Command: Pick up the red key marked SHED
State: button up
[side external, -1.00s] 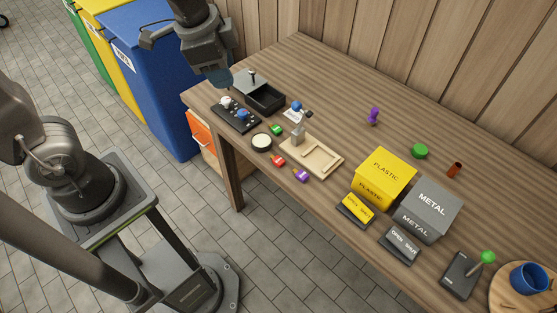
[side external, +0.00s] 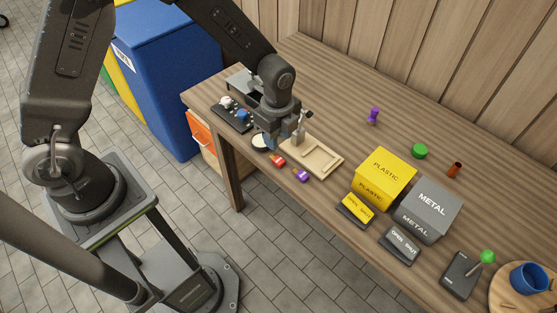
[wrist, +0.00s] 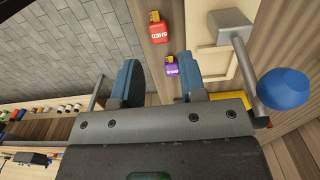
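The red key (side external: 278,160) lies on the workbench near its front edge. In the wrist view its red head (wrist: 160,32) carries the upside-down word SHED, with a brass-coloured end beyond it. A purple key (side external: 300,175) lies to its right; it also shows in the wrist view (wrist: 171,68). My gripper (side external: 273,143) is low over the bench, just behind and left of the red key. In the wrist view my gripper (wrist: 157,66) has its two blue fingers apart, with nothing held. The red key is ahead of the fingertips. The green key is hidden from the side.
A pale wooden tray (side external: 323,164) lies right of my gripper, with a grey upright piece (side external: 299,135) at its left end. A blue ball on a metal rod (wrist: 283,88) stands close to my right finger. A yellow PLASTIC box (side external: 386,168) is farther right.

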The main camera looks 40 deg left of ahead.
aim_at(277, 159)
notch_tip(277, 159, down, 8)
jog(key=shift+s+d+r, duration=0.1)
jog(key=shift+s, duration=0.05)
jog(key=c, duration=0.7)
jog(key=shift+r, duration=0.15)
